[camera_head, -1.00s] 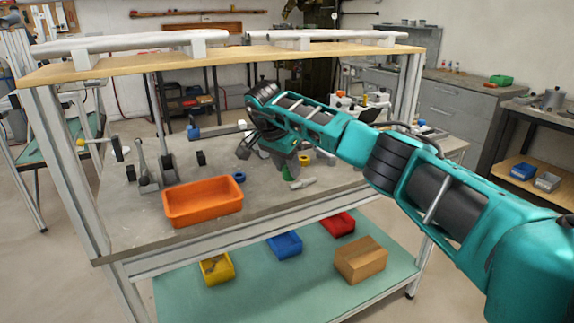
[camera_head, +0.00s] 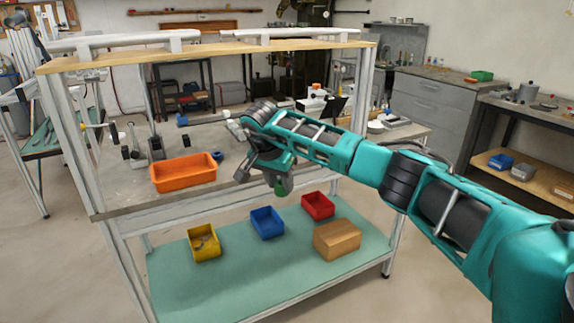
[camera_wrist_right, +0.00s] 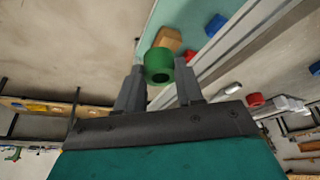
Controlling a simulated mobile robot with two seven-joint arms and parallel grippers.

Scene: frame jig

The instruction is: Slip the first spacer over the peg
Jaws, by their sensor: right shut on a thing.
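A green spacer (camera_wrist_right: 158,66), a short ring with a dark hole, is held between the two fingers of my right gripper (camera_wrist_right: 160,84) in the right wrist view. In the head view, my right gripper (camera_head: 280,186) points down near the bench's front edge, with a bit of green at its tips. A blue ring (camera_head: 217,157), perhaps another spacer, lies on the bench beside the orange bin. I cannot make out the peg; my right arm hides part of the bench top. My left gripper is not in view.
An orange bin (camera_head: 184,173) stands on the grey bench top (camera_head: 125,196). Dark upright fittings (camera_head: 155,146) stand behind it. A wooden upper shelf (camera_head: 210,54) spans above. The lower green shelf (camera_head: 190,285) holds yellow, blue and red bins and a cardboard box (camera_head: 337,239).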

